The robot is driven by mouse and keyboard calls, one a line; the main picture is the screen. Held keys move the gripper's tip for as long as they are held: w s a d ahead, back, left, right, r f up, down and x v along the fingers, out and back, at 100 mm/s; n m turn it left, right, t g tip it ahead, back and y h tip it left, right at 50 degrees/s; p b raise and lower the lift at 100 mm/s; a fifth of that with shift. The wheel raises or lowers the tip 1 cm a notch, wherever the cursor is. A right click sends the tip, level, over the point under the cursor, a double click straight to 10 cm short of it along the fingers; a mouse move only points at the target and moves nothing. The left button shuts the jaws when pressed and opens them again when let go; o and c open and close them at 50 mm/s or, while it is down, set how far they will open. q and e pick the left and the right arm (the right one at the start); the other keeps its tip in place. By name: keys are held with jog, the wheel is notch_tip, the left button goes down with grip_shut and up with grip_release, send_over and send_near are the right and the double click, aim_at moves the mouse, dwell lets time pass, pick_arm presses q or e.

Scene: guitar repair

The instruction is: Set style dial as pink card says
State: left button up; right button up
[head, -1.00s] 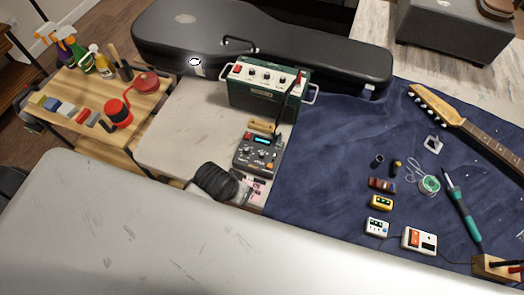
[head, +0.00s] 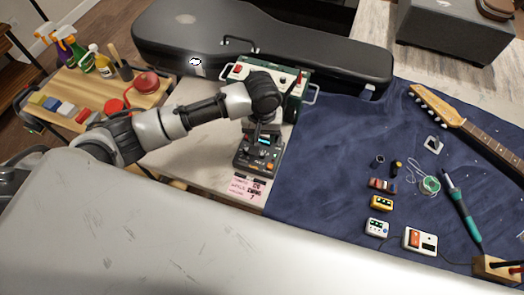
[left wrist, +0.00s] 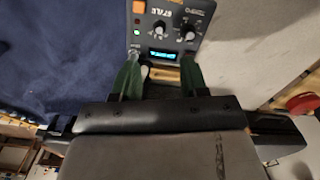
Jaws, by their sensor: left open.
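The dark grey pedal unit (head: 249,160) stands on the pale bench in front of the amp, with small knobs and an orange button. In the left wrist view the unit (left wrist: 142,42) shows a lit blue screen (left wrist: 162,54) and two black knobs, a left one (left wrist: 158,27) and a right one (left wrist: 187,32). Its labels appear upside down there. The pink card (head: 246,189) lies in front of the unit; its writing is too small to read surely. My left gripper (left wrist: 160,66) is open, fingers apart beside the unit's screen edge, with nothing between them. My right gripper is out of view.
The amp (head: 290,104) stands close behind the unit, with a black guitar case (head: 170,30) beyond. A blue mat (head: 330,150) on the right holds small pedals, a soldering iron (head: 462,212) and a guitar (head: 480,125). A wooden cart (head: 140,92) stands left.

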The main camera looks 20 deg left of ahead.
aim_at(262, 154)
pick_arm(q)
notch_tip(262, 154, down, 10)
jog(key=shift+f, duration=0.15)
jog(key=shift+c, duration=0.4)
grip_shut()
